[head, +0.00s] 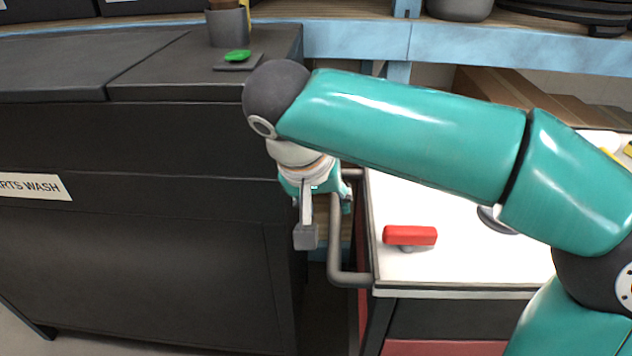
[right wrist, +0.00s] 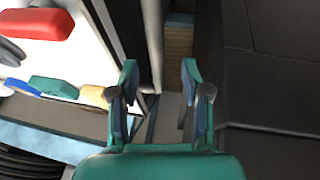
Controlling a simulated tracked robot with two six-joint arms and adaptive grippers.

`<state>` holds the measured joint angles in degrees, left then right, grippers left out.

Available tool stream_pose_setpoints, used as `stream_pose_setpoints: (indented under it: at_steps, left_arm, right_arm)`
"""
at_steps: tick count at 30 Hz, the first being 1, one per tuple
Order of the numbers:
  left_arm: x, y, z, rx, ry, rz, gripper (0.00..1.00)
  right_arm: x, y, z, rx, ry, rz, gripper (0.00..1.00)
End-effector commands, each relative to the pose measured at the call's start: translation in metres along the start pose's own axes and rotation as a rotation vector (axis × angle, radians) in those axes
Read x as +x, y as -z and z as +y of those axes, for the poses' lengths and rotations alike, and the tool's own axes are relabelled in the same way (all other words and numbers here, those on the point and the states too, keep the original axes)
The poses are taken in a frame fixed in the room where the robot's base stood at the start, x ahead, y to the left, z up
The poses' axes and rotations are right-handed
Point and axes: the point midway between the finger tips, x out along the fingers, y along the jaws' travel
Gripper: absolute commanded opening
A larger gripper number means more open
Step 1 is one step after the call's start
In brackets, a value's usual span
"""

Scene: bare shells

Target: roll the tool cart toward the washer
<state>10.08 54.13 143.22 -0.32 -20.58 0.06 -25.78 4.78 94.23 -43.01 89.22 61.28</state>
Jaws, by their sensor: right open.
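The tool cart (head: 460,275) stands at the right, with a white top, dark and red sides and a grey tube handle (head: 335,240) on its left end. The dark washer (head: 130,140), labelled "PARTS WASH", fills the left. My right gripper (head: 325,214) points down at the handle, in the gap between washer and cart. In the right wrist view its two fingers (right wrist: 160,88) are open, and the handle bar (right wrist: 152,45) shows in the space between them, nearer the left finger. I cannot tell how deep it sits. My left gripper is not in view.
A grey cup (head: 228,26) and a green button (head: 237,56) are on the washer. A blue-edged shelf (head: 470,45) runs behind. The washer-cart gap is narrow.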

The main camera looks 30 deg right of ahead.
Motion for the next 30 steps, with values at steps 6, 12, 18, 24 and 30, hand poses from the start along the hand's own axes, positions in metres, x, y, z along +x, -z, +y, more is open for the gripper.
stream_pose_setpoints:
  at_steps: [6,12,18,24,30]
  left_arm:
    - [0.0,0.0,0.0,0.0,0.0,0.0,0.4]
    - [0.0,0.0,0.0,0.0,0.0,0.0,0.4]
    - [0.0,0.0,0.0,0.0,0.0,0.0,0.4]
    - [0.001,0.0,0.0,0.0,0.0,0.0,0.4]
    - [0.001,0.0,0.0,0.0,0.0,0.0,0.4]
  right_arm:
    - [-0.044,-0.001,-0.002,-0.003,0.006,0.0,0.47]
    - [-0.066,-0.001,-0.002,-0.002,0.004,0.0,0.47]
    - [-0.07,-0.001,-0.001,-0.002,0.003,-0.001,0.47]
    - [-0.07,-0.001,-0.001,-0.002,0.003,-0.001,0.47]
    - [-0.07,-0.001,-0.001,-0.002,0.003,-0.001,0.47]
